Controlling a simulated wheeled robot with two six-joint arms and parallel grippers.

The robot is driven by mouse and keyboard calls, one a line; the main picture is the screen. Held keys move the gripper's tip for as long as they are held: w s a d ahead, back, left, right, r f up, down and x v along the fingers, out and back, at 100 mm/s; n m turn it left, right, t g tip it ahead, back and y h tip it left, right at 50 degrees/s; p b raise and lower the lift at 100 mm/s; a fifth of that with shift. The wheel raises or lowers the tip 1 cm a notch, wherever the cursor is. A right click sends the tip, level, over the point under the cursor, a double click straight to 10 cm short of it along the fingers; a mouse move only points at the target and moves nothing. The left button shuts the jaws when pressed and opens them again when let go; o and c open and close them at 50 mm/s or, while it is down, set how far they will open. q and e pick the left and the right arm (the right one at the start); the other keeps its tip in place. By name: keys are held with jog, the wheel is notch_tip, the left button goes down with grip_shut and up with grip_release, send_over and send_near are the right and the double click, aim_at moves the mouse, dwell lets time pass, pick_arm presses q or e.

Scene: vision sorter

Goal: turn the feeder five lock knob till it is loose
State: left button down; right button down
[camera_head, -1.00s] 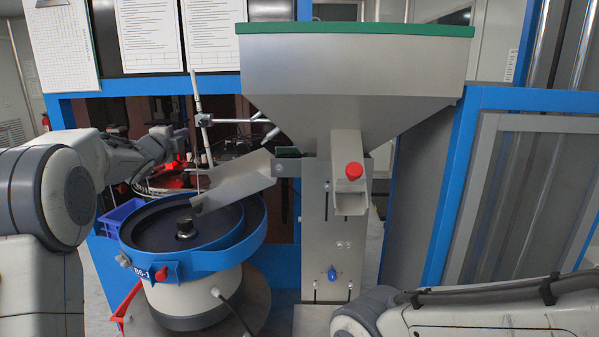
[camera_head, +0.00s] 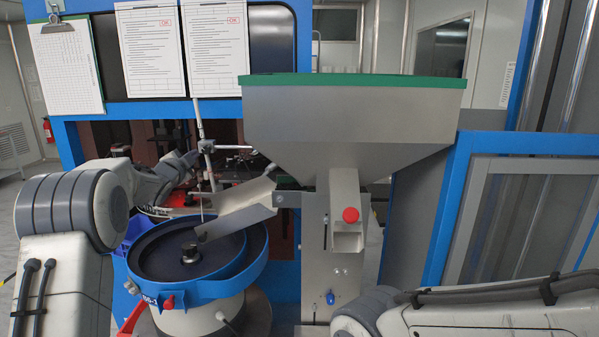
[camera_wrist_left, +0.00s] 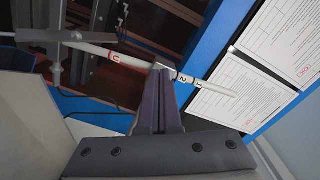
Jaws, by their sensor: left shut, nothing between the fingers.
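The feeder (camera_head: 160,292) has a blue bowl with a dark inside and a label that I cannot read surely. I cannot tell which knob is the lock knob. My left gripper (camera_head: 193,158) is behind the bowl, close to an upright white rod (camera_head: 200,122) with a clamp. In the left wrist view its fingers (camera_wrist_left: 163,72) are shut and empty, overlapping the marked rod (camera_wrist_left: 115,58); contact is unclear. My right gripper is out of view.
A grey hopper (camera_head: 345,115) with a green rim stands right of the bowl. A blue bin (camera_head: 135,228) is behind the bowl's left. A blue-framed panel (camera_head: 455,200) stands right.

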pick_arm(q)
jog(key=shift+w, duration=0.45)
jog(key=shift+d+r+b, duration=0.15)
jog(key=shift+d+b, duration=0.15)
jog(key=shift+d, duration=0.2)
dwell(0.6)
jog(key=shift+d+b, duration=0.1)
jog(key=shift+b, duration=0.25)
jog(key=shift+d+f+b, duration=0.3)
jog(key=shift+f+b, duration=0.25)
jog(key=shift+b, duration=0.5)
jog(key=shift+d+r, duration=0.1)
